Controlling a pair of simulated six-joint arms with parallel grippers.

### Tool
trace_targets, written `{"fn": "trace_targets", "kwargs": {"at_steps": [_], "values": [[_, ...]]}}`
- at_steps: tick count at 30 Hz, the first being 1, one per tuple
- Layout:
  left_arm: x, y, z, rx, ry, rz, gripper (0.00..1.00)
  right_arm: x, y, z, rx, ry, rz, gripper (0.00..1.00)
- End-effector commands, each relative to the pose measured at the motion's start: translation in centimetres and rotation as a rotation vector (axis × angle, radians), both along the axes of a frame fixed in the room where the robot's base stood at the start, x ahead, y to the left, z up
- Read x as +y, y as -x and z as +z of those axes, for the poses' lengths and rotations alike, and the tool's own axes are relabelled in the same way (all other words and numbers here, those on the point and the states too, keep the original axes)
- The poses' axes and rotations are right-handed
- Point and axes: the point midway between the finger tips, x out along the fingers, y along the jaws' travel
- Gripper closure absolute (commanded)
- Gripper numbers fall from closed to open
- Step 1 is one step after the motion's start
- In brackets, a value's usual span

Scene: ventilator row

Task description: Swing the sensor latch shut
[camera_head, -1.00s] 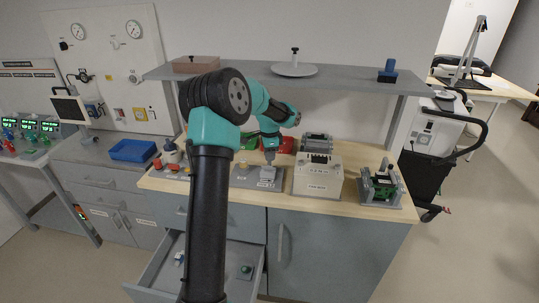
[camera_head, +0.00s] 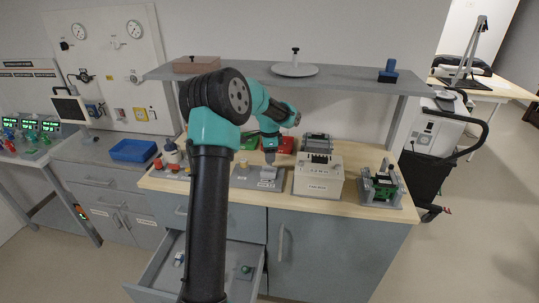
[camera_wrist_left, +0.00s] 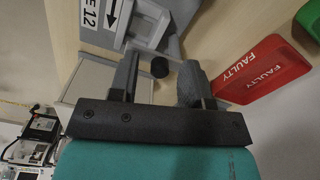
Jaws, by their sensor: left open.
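My left gripper (camera_head: 270,159) reaches down over a grey unit on a grey base plate (camera_head: 243,178) on the wooden counter. It also shows in the left wrist view (camera_wrist_left: 160,72), open, with its fingers apart. A small black round knob (camera_wrist_left: 160,67) shows between or just beyond the fingers; I cannot tell whether either touches it. The grey unit with a white label ending in "E 12" and an arrow (camera_wrist_left: 108,18) lies just beyond the left finger. I cannot tell for sure which part is the latch or how far it is swung. My right gripper is not in view.
A red "FAULTY" bin (camera_wrist_left: 265,70) lies close right of the fingers in the wrist view, with a green bin (camera_wrist_left: 309,18) beyond. A beige box (camera_head: 318,180) stands right of the gripper. Below, a drawer (camera_head: 245,285) is open. A shelf (camera_head: 340,80) runs above.

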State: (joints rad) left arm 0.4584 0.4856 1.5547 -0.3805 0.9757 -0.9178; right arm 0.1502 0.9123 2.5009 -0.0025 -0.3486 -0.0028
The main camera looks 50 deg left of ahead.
Motion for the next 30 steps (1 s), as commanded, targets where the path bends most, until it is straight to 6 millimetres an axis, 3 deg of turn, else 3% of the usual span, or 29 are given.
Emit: {"fn": "trace_targets", "kwargs": {"at_steps": [11, 30], "values": [[0.0, 0.0, 1.4, -0.002, -0.001, 0.001, 0.56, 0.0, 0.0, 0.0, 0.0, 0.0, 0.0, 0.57], [0.0, -0.1, 13.1, -0.004, -0.002, 0.0, 0.56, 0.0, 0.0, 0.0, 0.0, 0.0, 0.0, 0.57]]}}
